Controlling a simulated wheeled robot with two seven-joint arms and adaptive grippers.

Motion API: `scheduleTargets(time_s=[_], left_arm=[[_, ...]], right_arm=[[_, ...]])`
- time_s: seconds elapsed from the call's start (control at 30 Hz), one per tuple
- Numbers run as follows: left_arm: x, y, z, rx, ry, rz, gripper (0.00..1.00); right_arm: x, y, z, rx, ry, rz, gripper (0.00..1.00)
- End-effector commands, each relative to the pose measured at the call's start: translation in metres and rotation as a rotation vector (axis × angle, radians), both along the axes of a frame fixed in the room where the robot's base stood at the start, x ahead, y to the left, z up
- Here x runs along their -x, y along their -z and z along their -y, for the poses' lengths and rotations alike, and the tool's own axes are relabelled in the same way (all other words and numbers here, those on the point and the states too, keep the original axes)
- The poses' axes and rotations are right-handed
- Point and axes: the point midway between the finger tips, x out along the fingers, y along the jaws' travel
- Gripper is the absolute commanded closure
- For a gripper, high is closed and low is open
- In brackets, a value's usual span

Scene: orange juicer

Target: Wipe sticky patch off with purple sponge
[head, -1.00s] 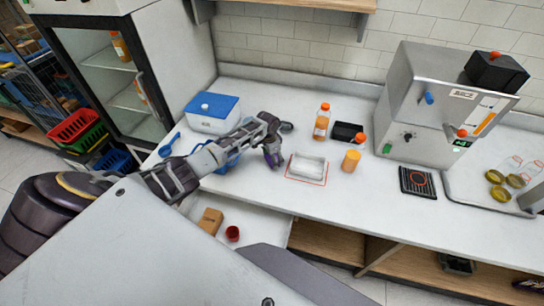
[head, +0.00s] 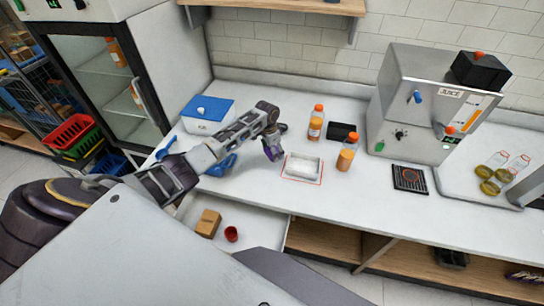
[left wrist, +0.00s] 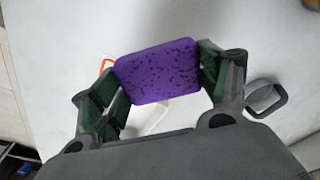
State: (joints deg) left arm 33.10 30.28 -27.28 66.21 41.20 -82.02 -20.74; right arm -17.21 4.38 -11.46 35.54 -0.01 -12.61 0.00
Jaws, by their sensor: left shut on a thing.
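My left gripper (head: 272,150) is above the white counter, just left of a white tray. It is shut on the purple sponge (left wrist: 158,71), which sits between both fingers in the left wrist view. The sponge is a small purple bit in the head view (head: 275,155). I cannot make out a sticky patch on the counter; the arm and sponge hide part of it. My right gripper is not in view.
The white tray (head: 302,166) lies inside a red outline. A blue-lidded box (head: 208,112) and blue item (head: 222,165) are at left. A juicer (head: 412,105) stands at right. An open drawer (head: 262,235) is below.

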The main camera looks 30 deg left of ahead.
Motion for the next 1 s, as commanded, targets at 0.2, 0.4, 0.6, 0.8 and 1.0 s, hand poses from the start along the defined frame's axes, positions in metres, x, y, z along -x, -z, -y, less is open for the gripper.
scheduleTargets(time_s=[0.2, 0.4, 0.6, 0.8, 1.0], left_arm=[[-0.007, -0.018, -0.002, -0.001, -0.003, 0.0, 0.47], [-0.008, -0.022, -0.002, 0.0, -0.003, -0.001, 0.47], [-0.008, -0.022, -0.002, 0.0, -0.003, -0.001, 0.47], [-0.008, -0.021, -0.002, 0.0, -0.003, -0.001, 0.47], [-0.008, -0.021, -0.002, -0.001, -0.016, -0.001, 0.47]], right_arm=[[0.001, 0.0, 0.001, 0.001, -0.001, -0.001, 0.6], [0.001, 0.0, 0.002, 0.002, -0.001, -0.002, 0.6], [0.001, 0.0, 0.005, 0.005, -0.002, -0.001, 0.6], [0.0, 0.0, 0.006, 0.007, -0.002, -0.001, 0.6], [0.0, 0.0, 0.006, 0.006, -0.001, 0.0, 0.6]])
